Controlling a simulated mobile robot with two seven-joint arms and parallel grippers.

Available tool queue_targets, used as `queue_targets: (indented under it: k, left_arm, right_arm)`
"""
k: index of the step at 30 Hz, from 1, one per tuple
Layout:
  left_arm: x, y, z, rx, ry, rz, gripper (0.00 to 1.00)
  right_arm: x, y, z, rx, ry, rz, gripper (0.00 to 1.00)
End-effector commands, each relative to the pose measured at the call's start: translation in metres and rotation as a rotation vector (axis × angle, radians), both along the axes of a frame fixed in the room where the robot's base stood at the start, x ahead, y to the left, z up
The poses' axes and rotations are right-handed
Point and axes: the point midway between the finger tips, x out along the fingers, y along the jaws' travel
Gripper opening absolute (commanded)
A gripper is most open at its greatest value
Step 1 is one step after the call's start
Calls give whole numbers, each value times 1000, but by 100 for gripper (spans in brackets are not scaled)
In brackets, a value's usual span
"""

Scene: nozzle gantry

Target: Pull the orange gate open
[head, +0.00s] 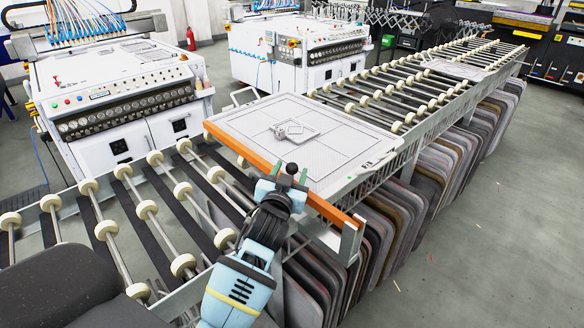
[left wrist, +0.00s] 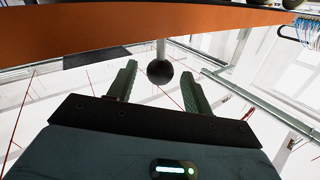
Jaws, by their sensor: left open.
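The orange gate (head: 245,149) is a long bar lying across the roller line, along the near edge of a white plate. A dark ball knob (head: 292,168) shows at the middle of the gate. My left gripper (head: 289,174) is at the knob, on the near side of the gate. In the left wrist view the gate (left wrist: 100,35) crosses the top, and the knob (left wrist: 159,72) hangs on a thin grey rod between the two spread fingertips, with gaps on both sides. The gripper is open and holds nothing. My right gripper is not in view.
The white plate (head: 335,140) with a small grey part (head: 294,130) lies just beyond the gate. Rollers (head: 147,209) run on both sides. Grey boards (head: 424,185) hang below the line. White machines (head: 117,100) stand behind.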

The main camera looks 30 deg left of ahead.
Motion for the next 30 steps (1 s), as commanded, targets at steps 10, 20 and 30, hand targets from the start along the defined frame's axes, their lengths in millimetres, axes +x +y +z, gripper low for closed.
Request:
queue_targets:
  k: [10,20,30]
  left_arm:
    - [22,6,0,0,0,0,50]
    - [22,5,0,-1,0,0,37]
    - [22,5,-1,-1,0,0,0]
  right_arm:
    - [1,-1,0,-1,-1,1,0]
    - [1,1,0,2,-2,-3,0]
    - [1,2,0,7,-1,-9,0]
